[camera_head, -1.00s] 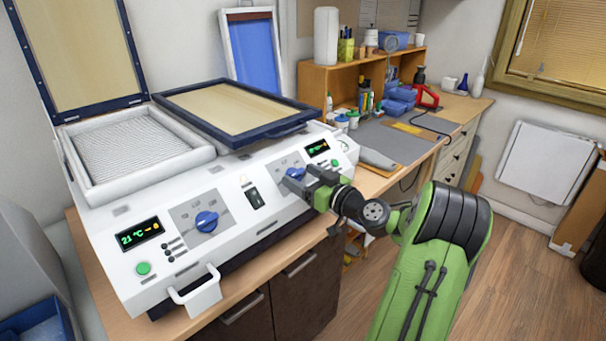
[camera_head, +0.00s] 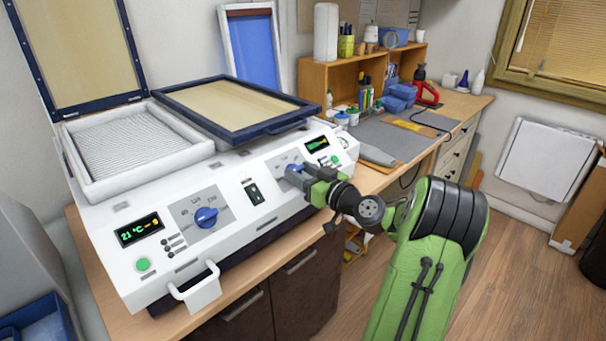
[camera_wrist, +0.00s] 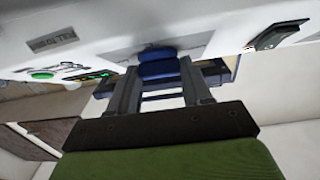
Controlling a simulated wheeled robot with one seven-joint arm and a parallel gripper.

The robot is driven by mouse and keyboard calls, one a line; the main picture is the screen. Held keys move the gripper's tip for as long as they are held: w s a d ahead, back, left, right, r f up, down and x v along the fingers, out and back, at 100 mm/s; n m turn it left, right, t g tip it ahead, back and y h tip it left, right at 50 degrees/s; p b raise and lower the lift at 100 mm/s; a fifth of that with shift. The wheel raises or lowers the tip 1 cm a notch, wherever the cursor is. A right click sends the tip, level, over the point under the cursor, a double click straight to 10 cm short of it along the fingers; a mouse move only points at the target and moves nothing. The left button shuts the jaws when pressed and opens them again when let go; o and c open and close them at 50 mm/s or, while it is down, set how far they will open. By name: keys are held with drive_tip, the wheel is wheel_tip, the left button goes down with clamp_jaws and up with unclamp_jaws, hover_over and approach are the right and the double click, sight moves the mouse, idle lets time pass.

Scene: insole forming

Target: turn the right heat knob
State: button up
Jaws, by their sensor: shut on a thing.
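The right heat knob is blue and sits on the sloped front panel of the white machine (camera_head: 150,262). In the head view only a bit of this knob (camera_head: 293,168) shows behind my fingers. In the wrist view the blue knob (camera_wrist: 158,64) lies between my fingertips. My gripper (camera_head: 305,176) is at the panel, shut on the right heat knob; it also shows in the wrist view (camera_wrist: 160,82). The right display (camera_head: 316,145) is lit, its text too small to read. The left heat knob (camera_head: 206,217) is blue and stands free, with the left display (camera_head: 138,230) reading 21 °C.
A black rocker switch (camera_head: 253,192) sits between the knobs. A white handle (camera_head: 194,288) juts from the machine's front left. A framed lid (camera_head: 237,104) lies over the right bed. A grey mat (camera_head: 408,143) and bench items stand behind my arm.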

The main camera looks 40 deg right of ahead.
drive_tip(key=m+h, duration=0.2)
drive_tip(key=shift+a+m+b, duration=0.25)
drive_tip(key=shift+m+b, duration=0.05)
drive_tip(key=shift+b, duration=0.1)
drive_tip(key=m+h, duration=0.1)
drive_tip(key=m+g+h+p, duration=0.1)
drive_tip(key=m, duration=0.1)
drive_tip(key=shift+w+a+r+h+p, duration=0.1)
drive_tip(key=shift+a+r+h+p, duration=0.1)
drive_tip(key=shift+r+h+p, duration=0.1)
drive_tip(key=m+h+p, duration=0.1)
drive_tip(key=p, duration=0.1)
drive_tip(key=m+g+p, duration=0.1)
drive_tip(key=m+p, duration=0.1)
drive_tip(key=shift+a+r+g+h, duration=0.15)
drive_tip(key=shift+g+h, duration=0.15)
drive_tip(key=shift+h, duration=0.1)
drive_tip(key=m+h+p, duration=0.1)
drive_tip(key=p, duration=0.2)
drive_tip(key=shift+m+g, duration=0.4)
drive_tip(key=shift+p, duration=0.4)
drive_tip(key=shift+f+m+g+h+p, duration=0.2)
drive_tip(key=shift+m+g+h+p, duration=0.1)
drive_tip(key=shift+m, duration=0.1)
drive_tip(key=o, duration=1.1)
drive_tip(key=shift+c, duration=0.2)
